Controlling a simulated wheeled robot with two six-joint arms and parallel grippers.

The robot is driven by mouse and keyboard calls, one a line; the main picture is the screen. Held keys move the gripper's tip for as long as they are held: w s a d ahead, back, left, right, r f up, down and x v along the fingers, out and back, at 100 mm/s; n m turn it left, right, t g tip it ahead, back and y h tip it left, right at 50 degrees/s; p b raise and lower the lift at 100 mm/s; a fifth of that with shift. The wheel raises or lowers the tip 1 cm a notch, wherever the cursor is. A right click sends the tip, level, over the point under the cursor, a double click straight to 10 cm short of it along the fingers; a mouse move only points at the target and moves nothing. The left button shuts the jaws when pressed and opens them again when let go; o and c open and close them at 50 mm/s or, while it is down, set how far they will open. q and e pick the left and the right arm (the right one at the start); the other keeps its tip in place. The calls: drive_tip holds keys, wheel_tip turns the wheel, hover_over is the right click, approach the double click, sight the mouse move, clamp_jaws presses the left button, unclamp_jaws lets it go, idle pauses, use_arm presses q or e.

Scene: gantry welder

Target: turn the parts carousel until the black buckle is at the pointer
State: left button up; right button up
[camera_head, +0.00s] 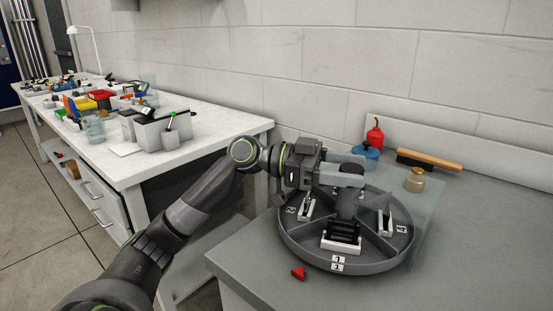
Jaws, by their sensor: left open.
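The parts carousel (290,247) is a round grey tray with walled compartments on the grey bench. A red triangular pointer (298,273) lies on the bench by its front-left rim, nearest the wall between compartments 1 and 2. A black ribbed part (341,232), perhaps the black buckle, sits in a white holder at the front, in the compartment labelled 1. White holders with small dark or grey parts stand in compartment 2 (306,209) and the right compartment (386,223). The rear compartments are partly hidden.
The bench's right front is clear. A cluttered white table (200,152) stands at the left.

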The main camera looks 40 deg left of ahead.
use_arm(q)
drive_tip(key=p+v, duration=1.1)
drive_tip(key=v, duration=0.4)
drive_tip(key=shift+p, duration=0.35)
use_arm(e)
drive_tip(key=s+d+f, duration=0.2)
drive_tip(key=s+f, duration=0.3)
drive_tip(key=f, duration=0.2)
drive_tip(key=s+d+f+n+h, duration=0.1)
drive_tip(key=s+d+f, duration=0.1)
drive_tip(key=s+f, duration=0.3)
drive_tip(key=shift+s+d+f+g+h, duration=0.15)
drive_tip(key=shift+d+f+g+h, duration=0.2)
drive_tip(key=shift+f, duration=1)
